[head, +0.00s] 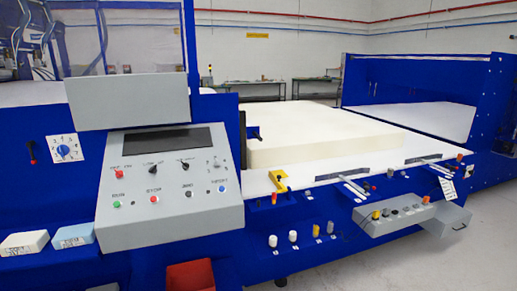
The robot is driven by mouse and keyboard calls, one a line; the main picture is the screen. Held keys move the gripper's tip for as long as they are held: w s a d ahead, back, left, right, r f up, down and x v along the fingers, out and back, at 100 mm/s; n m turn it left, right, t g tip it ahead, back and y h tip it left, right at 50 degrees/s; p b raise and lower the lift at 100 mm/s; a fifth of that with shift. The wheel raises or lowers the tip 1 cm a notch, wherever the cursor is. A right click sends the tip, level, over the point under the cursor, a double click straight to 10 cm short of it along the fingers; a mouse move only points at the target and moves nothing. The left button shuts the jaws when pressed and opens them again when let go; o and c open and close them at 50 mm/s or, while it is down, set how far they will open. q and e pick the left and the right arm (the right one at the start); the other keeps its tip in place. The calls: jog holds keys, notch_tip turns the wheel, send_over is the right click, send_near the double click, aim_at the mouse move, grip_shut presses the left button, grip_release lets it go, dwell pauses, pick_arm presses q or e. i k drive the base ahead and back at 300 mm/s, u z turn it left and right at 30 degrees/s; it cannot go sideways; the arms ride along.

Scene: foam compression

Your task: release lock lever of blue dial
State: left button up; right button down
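The blue dial (63,150) sits at the middle of a white square plate with blue marks around it, on the blue machine panel at the far left in the head view. A small lever (32,152) with a dark upper part and red at its lower end is mounted on the same panel, just left of the dial plate and apart from it. It looks roughly upright. It is too small to tell whether it is locked. Neither of my grippers shows in the head view.
A grey control console (170,190) with buttons and a dark screen stands right of the dial, below a grey box (128,100). Two small foam blocks (25,242) lie on a ledge below the dial. A large cream foam slab (330,135) lies on the white table. The panel around the dial is clear.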

aim_at(31, 143)
jog(key=u, duration=1.95)
jog(key=i, duration=0.35)
jog(key=u, duration=1.15)
jog(key=i, duration=1.4)
jog(key=z, duration=0.75)
jog(key=i, duration=0.45)
jog(key=z, duration=0.45)
